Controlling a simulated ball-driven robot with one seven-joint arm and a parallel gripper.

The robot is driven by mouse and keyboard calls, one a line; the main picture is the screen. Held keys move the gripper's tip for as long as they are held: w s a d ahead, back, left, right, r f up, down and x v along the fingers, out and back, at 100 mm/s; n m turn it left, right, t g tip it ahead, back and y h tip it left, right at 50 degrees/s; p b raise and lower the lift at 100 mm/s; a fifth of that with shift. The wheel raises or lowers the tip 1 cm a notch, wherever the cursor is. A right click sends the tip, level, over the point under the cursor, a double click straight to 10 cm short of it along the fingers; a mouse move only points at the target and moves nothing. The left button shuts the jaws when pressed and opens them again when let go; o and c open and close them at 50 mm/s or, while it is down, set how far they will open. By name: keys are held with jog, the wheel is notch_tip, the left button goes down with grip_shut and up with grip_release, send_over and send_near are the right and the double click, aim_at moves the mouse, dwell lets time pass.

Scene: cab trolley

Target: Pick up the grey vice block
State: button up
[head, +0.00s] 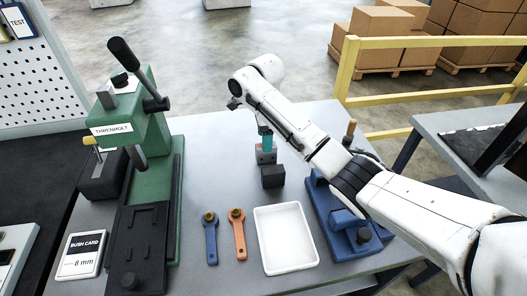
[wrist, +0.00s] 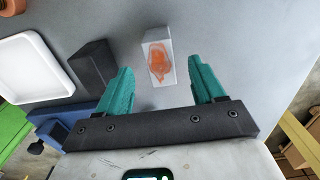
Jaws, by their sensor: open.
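A light grey block with an orange-red smear on its face (wrist: 170,77) stands on the grey table and lies between my fingertips in the wrist view. In the head view this grey block (head: 265,158) shows just under my gripper (head: 267,142), partly covered. A plain dark grey block (head: 272,177) stands close in front of it; it also shows left of my fingers in the wrist view (wrist: 94,66). Which one is the vice block is not labelled. My gripper (wrist: 160,66) has teal fingers, open and empty; whether the fingertips reach down beside the block is unclear.
A white tray (head: 286,238), a blue fixture (head: 345,235), and blue (head: 211,240) and orange (head: 238,238) handled tools lie at the front. A green press (head: 150,135) and a black block with a T-handle (head: 103,178) stand left. The table behind my gripper is clear.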

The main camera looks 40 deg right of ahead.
jog(key=shift+s+d+f+p, duration=0.15)
jog(key=shift+f+p, duration=0.1)
jog(key=shift+f, duration=1.45)
jog(key=shift+d+f+p, duration=0.1)
jog(key=shift+f+p, duration=0.1)
jog(key=shift+f, duration=1.5)
jog(key=shift+r, duration=0.1)
grip_shut()
